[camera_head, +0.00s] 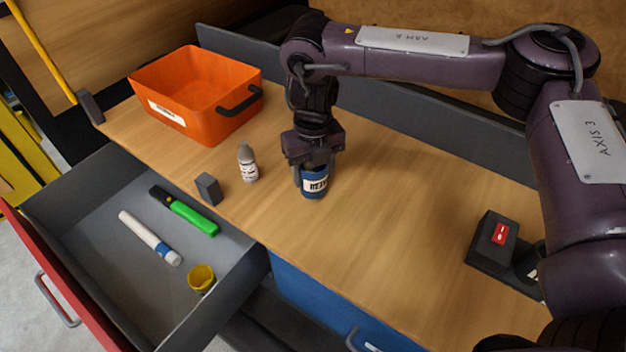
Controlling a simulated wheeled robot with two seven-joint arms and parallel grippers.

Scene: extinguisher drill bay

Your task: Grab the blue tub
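The blue tub (314,185) stands upright on the wooden worktop, with a pale label with dark print on its front. My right gripper (313,172) points down over it from above, with its fingers on either side of the tub's upper part. The gripper hides the tub's top. I cannot tell whether the fingers press on the tub or only stand around it. My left gripper is not in view.
Left of the tub stand a small white bottle (247,164) and a grey block (208,189). An orange bin (197,95) is at the back left. An open drawer (99,238) holds a green-handled tool, a white marker and a yellow cup. A black device (494,243) sits at right.

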